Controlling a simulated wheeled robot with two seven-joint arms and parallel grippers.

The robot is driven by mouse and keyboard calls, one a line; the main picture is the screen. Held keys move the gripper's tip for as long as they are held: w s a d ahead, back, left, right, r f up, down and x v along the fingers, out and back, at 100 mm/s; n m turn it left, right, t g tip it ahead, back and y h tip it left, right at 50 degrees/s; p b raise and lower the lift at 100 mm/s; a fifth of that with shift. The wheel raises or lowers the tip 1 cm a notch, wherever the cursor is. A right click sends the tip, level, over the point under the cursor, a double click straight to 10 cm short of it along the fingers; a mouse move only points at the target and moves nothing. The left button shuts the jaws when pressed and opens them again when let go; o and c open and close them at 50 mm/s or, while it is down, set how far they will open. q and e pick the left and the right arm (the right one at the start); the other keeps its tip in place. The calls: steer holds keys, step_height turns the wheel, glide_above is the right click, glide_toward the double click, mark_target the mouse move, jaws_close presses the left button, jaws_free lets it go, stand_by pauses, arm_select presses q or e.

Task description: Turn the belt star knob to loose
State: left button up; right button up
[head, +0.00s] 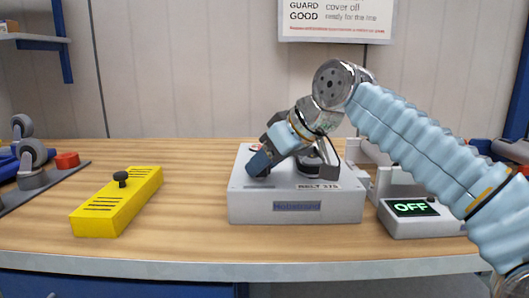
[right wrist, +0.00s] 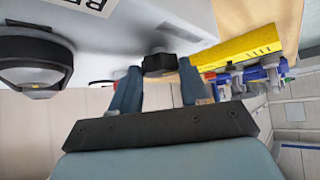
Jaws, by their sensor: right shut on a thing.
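The grey-white machine box (head: 245,207) stands on the bench with a "BELT" label (head: 318,186) on its top edge. My right gripper (head: 258,163) reaches down over the left part of the box top. In the right wrist view the black star knob (right wrist: 159,64) sits between the two blue fingertips of the gripper (right wrist: 158,80), which is shut on it. In the head view the knob is hidden behind the gripper, and its turned position cannot be read. My left gripper is not in view.
A yellow slotted cover (head: 135,204) with a black knob lies left on the wooden bench (head: 190,220). A display box (head: 425,226) reading "OFF" stands right of the machine. A dark round part (right wrist: 35,60) shows beside the knob. Casters (head: 34,160) stand far left. Bench between cover and machine is clear.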

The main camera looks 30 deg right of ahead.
steer(key=n, duration=0.1)
steer(key=n+y+p, duration=0.1)
steer(key=n+g+y+p, duration=0.1)
steer(key=shift+w+d+r, duration=0.15)
steer(key=shift+d, duration=0.1)
steer(key=shift+w+d+n+g+y+p, duration=0.1)
steer(key=shift+n+g+y+p, duration=0.5)
steer(key=shift+n+y+p, duration=0.5)
steer(key=shift+f+n+h, duration=0.2)
steer(key=shift+n+h, duration=0.1)
steer(key=o, duration=1.1)
steer(key=shift+c, duration=0.2)
steer(key=v, duration=1.4)
